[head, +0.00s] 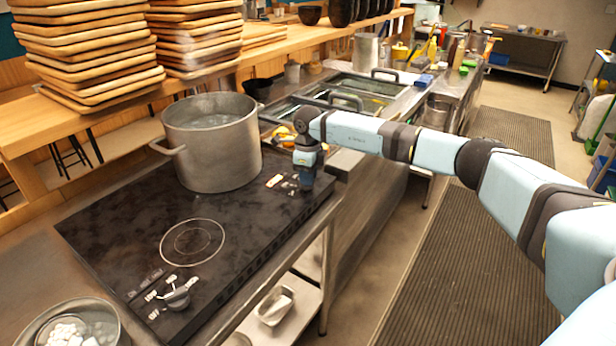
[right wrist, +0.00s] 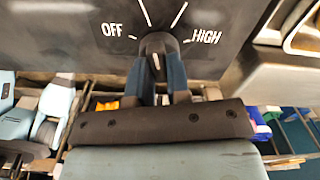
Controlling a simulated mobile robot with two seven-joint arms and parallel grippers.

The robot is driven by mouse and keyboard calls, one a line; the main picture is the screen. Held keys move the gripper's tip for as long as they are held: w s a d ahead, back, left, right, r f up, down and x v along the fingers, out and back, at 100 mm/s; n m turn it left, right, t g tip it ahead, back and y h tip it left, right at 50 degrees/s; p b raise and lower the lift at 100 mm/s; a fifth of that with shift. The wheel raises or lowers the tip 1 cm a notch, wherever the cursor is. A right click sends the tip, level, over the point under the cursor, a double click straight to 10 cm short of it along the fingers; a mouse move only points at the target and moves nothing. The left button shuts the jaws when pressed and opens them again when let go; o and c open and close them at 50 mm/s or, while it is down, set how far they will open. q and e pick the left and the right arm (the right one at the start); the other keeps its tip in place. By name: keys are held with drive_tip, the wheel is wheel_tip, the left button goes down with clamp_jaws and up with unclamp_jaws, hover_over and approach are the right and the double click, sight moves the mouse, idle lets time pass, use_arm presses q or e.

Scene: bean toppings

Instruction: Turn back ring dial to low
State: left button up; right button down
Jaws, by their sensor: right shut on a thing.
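The black cooktop (head: 95,222) fills the left half of the head view. My right gripper (head: 307,183) reaches down to the back ring dial at the cooktop's far right corner and mostly hides it there. In the right wrist view, the dark back dial (right wrist: 156,46) sits between the two blue fingers of the gripper (right wrist: 160,72), which is shut on it. White OFF and HIGH markings and tick lines show around it; a LOW label is not readable in that view. My left gripper is not in view.
A large metal pot (head: 213,150) with liquid stands at the back of the cooktop. The front dial (head: 177,294) and empty front ring (head: 192,243) are nearer. A metal bowl (head: 72,328) with white pieces sits at bottom left. Stacked wooden trays (head: 90,50) stand on the shelf.

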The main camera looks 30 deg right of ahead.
drive_tip(key=shift+n, duration=0.6)
drive_tip(key=c, duration=1.1)
unclamp_jaws()
drive_tip(key=shift+r, duration=0.1)
drive_tip(key=shift+r, duration=0.3)
wheel_tip(320, 180, up, 13)
drive_tip(key=shift+r, duration=0.1)
